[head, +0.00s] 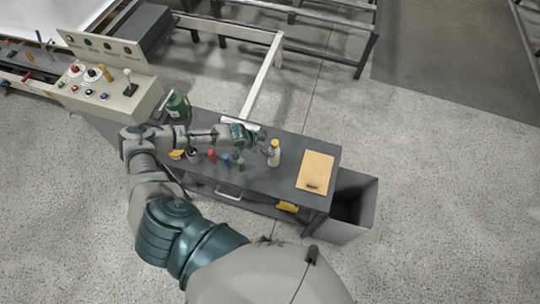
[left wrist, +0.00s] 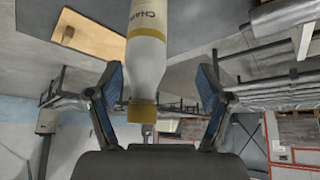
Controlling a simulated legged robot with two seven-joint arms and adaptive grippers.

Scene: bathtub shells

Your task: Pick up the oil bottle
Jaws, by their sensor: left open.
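The oil bottle (head: 274,154) is white with a yellow top and stands upright on the dark workbench (head: 255,178). My left gripper (head: 266,145) is at the bottle's left side, near its upper part. In the left wrist view the bottle (left wrist: 148,45) shows dark lettering, a yellow band and a yellow cap, and appears upside down. The open fingers of my left gripper (left wrist: 160,82) lie on either side of it. The bottle sits closer to the left-hand finger, with a clear gap to the other. My right gripper is not in view.
Small red, blue and green bottles (head: 226,159) stand left of the oil bottle. A green container (head: 177,105) stands at the bench's far left. A wooden clipboard (head: 316,172) lies to the right, beside a grey bin (head: 352,205). A control panel (head: 105,85) is at upper left.

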